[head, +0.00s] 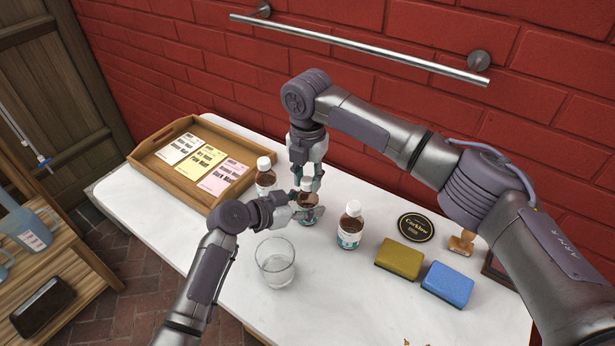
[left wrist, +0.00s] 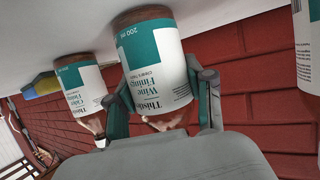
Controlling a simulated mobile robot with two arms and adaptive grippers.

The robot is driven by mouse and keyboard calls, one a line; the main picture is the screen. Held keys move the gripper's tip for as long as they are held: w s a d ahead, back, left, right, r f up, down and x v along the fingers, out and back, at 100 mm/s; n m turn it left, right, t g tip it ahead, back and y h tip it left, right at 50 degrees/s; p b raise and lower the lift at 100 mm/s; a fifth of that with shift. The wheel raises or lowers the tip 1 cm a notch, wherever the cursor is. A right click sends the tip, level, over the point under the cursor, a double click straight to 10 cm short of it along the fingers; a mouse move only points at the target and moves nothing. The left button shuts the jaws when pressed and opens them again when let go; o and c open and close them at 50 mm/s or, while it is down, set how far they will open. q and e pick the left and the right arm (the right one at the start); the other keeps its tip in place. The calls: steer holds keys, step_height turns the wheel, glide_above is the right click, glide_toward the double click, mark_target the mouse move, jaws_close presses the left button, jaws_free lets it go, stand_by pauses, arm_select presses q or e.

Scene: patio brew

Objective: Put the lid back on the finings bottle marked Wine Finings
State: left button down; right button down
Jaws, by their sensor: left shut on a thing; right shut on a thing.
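The Wine Finings bottle (head: 308,200) is brown with a white and teal label, which reads clearly in the left wrist view (left wrist: 163,62). It stands near the table's middle. My left gripper (head: 298,212) is shut around its upper body. My right gripper (head: 307,178) comes down from above, shut on the white lid (head: 306,184) at the bottle's mouth. I cannot tell whether the lid is seated on the neck. The lid is hidden in the left wrist view.
A Cider Finings bottle (head: 350,226) with a white cap stands to the right, and another capped bottle (head: 265,176) behind left. A glass (head: 275,264) stands in front. Sponges, yellow (head: 399,259) and blue (head: 447,285), lie at right. A wooden tray (head: 160,173) with cards is back left.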

steer(key=m, duration=0.4)
steer(key=shift+m, duration=0.3)
steer(key=m, duration=0.4)
steer(key=shift+m, duration=0.3)
steer(key=m, duration=0.6)
steer(key=shift+m, duration=0.3)
steer(key=m, duration=0.7)
steer(key=shift+f, duration=0.1)
steer(key=m, duration=0.4)
steer(key=shift+a+m, duration=0.1)
steer(key=shift+m, duration=0.3)
steer(key=m, duration=0.3)
steer(key=shift+m, duration=0.3)
steer(key=c, duration=0.7)
jaws_free()
steer(key=shift+c, duration=0.2)
